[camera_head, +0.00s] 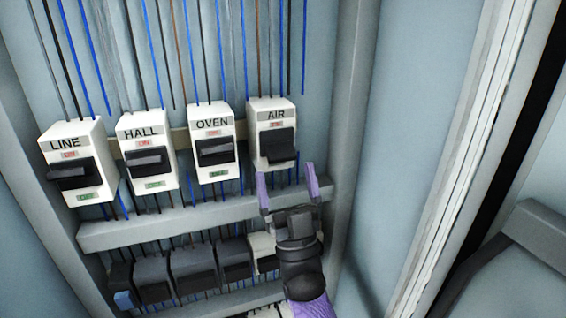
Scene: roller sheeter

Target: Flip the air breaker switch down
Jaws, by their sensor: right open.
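The air breaker (270,116) is a white block labelled AIR, at the right end of the upper row in the head view. Its black switch lever (279,146) sticks out from the front, and a red ON label shows above it. The green label seen on the other breakers is not visible here. My right gripper (287,186), with purple fingers, is open just below the lever, with one finger to its lower left and one to its lower right. I cannot tell whether a finger touches the breaker. My left gripper is not in view.
Breakers labelled LINE (65,140), HALL (140,130) and OVEN (212,125) stand to the left in the same row. A grey rail (170,222) runs below them, above a lower row of dark breakers (195,270). The cabinet's side wall (345,130) stands close on the right.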

